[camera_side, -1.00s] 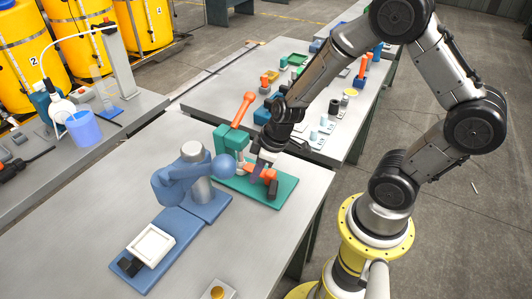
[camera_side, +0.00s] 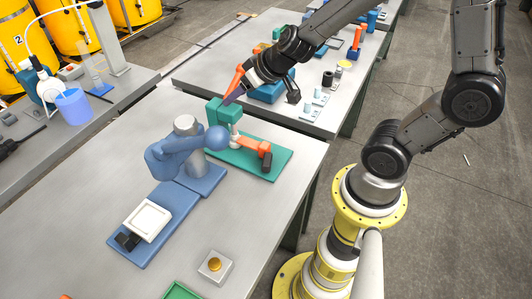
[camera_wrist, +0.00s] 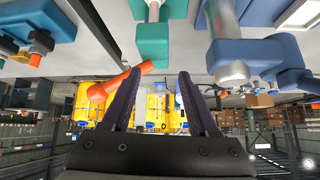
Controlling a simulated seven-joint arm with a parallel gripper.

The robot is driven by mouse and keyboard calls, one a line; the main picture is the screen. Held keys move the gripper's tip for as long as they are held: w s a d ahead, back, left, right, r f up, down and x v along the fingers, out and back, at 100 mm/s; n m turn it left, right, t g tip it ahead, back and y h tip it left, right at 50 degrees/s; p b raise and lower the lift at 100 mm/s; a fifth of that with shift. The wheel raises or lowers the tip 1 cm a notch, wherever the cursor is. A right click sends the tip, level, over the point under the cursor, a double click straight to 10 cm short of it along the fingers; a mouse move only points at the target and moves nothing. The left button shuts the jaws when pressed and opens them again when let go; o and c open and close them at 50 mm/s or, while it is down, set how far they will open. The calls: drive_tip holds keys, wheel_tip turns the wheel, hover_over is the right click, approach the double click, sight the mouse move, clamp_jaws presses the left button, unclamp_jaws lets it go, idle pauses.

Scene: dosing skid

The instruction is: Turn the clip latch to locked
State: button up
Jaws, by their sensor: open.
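A teal fixture stands on a teal baseplate (camera_side: 281,166) on the near table. It has a teal block (camera_side: 220,111), a slanting orange lever (camera_side: 237,80) and a low orange arm (camera_side: 250,143) with a black end. I cannot tell which part is the clip latch. My gripper (camera_side: 231,100) is above the teal block, beside the orange lever and partly covering it. In the wrist view my fingers (camera_wrist: 160,73) are open and apart, with nothing clearly held. The teal block (camera_wrist: 154,40) shows beyond the tips; the orange lever (camera_wrist: 104,88) passes behind the left finger.
A blue fixture with a round ball (camera_side: 217,138) stands close left of the teal one. A button box (camera_side: 215,265) sits at the table's front. A second table behind holds several small parts. The near table's right front is mostly clear.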

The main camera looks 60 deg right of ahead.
wheel_tip(320, 180, up, 2)
drive_tip(key=d+m+h, duration=0.3)
drive_tip(key=m, duration=0.3)
drive_tip(key=m+g+h, duration=0.1)
drive_tip(key=m+g, duration=0.5)
drive_tip(key=m, duration=0.1)
hover_over(267, 159)
wheel_tip(267, 159, down, 4)
drive_tip(key=r, duration=0.1)
drive_tip(key=s+a+f, duration=0.2)
drive_tip(key=a, duration=0.4)
drive_tip(key=shift+n+g, duration=0.3)
drive_tip(key=x, duration=1.3)
drive_tip(key=shift+d+f, duration=0.15)
drive_tip(key=shift+f, duration=0.05)
clamp_jaws()
